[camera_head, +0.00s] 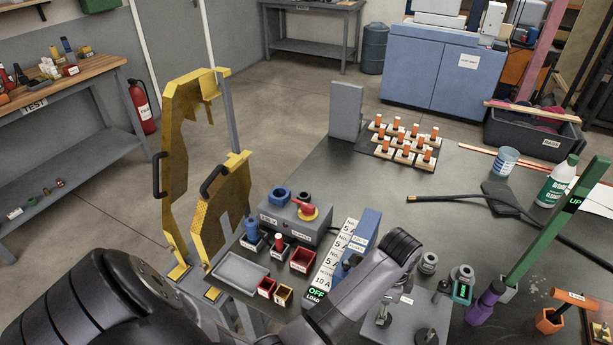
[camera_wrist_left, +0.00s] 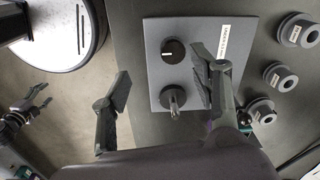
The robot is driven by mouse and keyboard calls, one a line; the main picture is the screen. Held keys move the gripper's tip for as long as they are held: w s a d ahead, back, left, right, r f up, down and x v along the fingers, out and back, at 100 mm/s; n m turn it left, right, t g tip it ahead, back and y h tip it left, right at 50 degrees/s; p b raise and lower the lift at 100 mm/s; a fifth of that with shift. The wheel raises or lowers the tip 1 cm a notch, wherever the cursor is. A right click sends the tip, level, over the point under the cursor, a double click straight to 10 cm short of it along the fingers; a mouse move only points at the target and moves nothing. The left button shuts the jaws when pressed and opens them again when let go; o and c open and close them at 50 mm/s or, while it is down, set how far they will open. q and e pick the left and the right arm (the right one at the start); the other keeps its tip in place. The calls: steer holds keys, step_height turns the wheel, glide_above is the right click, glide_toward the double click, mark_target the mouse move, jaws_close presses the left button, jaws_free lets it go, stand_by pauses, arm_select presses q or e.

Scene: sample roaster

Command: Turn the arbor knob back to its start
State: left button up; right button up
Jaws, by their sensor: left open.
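In the left wrist view a grey plate (camera_wrist_left: 153,28) with a white label (camera_wrist_left: 223,42) carries two black round parts. One is a flat knob (camera_wrist_left: 174,50) with a white mark pointing left. Below it is a knob with an upright grey post (camera_wrist_left: 174,98). The label's print is too small to read surely. My left gripper (camera_wrist_left: 160,68) is open, its fingers on either side of the knobs and apart from them. In the head view the plate (camera_head: 411,335) is partly hidden by my arm. My right gripper (camera_wrist_left: 36,106) shows at the left edge of the wrist view, fingers apart, empty.
Grey ringed discs (camera_wrist_left: 297,30) lie beside the plate. On the dark bench (camera_head: 465,215) are a green post (camera_head: 545,225), an orange-handled tool (camera_head: 550,318), small bins (camera_head: 303,260) and a white bottle (camera_head: 556,184). Yellow guards (camera_head: 180,150) stand at left.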

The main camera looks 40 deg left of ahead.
arm_select(q)
steer(key=s+f+n, duration=0.1)
steer(key=s+f, duration=0.1)
steer(key=s+a+f+n+b, duration=0.1)
steer(key=s+f, duration=0.1)
steer(key=f, duration=0.1)
steer(key=s+f+n, duration=0.1)
steer(key=s+f, duration=0.1)
steer(key=f, duration=0.1)
steer(key=shift+s+a+f+n+t+b, duration=0.25)
steer(key=shift+a+n+t+b, duration=0.1)
steer(key=shift+a+n+t, duration=0.05)
steer(key=s+a+f+n+b, duration=0.1)
steer(key=s+f+n+b, duration=0.2)
steer(key=s+f, duration=0.5)
steer(key=s+a+f+n+t+b, duration=0.1)
steer(key=s+f+n+b, duration=0.2)
steer(key=f, duration=1)
steer(key=s+b, duration=0.2)
steer(key=s, duration=0.3)
steer(key=shift+a+n, duration=0.15)
steer(key=shift+n, duration=0.15)
steer(key=s+a+f+g, duration=0.1)
steer(key=s+a+f, duration=0.2)
steer(key=s+f, duration=1.4)
steer(key=shift+s+f, duration=0.4)
steer(key=shift+f, duration=0.2)
steer(key=shift+a, duration=0.1)
